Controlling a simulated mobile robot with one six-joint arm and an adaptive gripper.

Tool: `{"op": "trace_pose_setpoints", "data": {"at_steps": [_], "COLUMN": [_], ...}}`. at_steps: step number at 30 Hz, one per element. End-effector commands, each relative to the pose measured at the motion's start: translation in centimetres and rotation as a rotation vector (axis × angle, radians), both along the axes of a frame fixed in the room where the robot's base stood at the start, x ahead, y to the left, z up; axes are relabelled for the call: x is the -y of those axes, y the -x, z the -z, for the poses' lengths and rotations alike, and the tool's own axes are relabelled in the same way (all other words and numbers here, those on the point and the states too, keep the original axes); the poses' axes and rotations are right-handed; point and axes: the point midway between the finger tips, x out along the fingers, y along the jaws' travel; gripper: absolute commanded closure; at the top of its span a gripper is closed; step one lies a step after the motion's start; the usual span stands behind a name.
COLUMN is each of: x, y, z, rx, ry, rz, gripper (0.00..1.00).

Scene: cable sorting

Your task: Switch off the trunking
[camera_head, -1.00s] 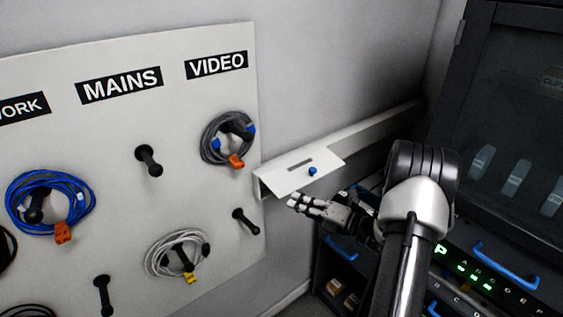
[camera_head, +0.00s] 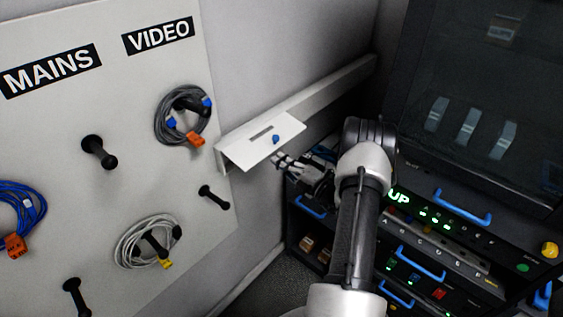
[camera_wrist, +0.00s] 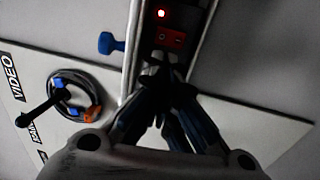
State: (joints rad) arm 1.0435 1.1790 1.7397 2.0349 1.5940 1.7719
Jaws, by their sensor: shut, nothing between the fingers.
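The white trunking (camera_head: 325,97) runs along the wall. Its lid (camera_head: 240,150) hangs open as a flap with a slot and a blue knob (camera_head: 276,139). In the wrist view, the inside of the trunking shows a lit red light (camera_wrist: 161,14) and a red switch block (camera_wrist: 170,37); the blue knob (camera_wrist: 110,43) is to its left. My gripper (camera_head: 281,160) is just below the lid's edge in the head view. In the wrist view, my gripper (camera_wrist: 165,72) is shut and empty, its tips close to the lower edge of the red switch. I cannot tell whether they touch.
A white board (camera_head: 60,145) at left has black pegs and coiled cables, including a grey coil (camera_head: 163,128) under VIDEO close to the trunking. A dark rack (camera_head: 450,170) with blue handles and green lights stands at right, close to my arm.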

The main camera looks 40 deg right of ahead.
Motion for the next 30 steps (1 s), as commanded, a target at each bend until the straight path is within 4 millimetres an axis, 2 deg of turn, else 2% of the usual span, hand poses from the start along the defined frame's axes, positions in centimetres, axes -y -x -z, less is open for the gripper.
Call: {"op": "trace_pose_setpoints", "data": {"at_steps": [3,9,15,21,30], "x": [-0.4,-0.7,-0.8,-0.8,-0.9], "y": [-2.8,-6.9,-9.5,-10.4,-10.5], "z": [-0.3,-0.8,-1.1,-1.3,-1.4], "rx": [0.001,0.003,0.001,0.001,0.001], "ry": [0.004,0.003,0.001,0.000,0.001], "rz": [-0.006,-0.004,-0.002,0.000,-0.001], "gripper": [1.00,1.00,1.00,1.00,1.00]}}
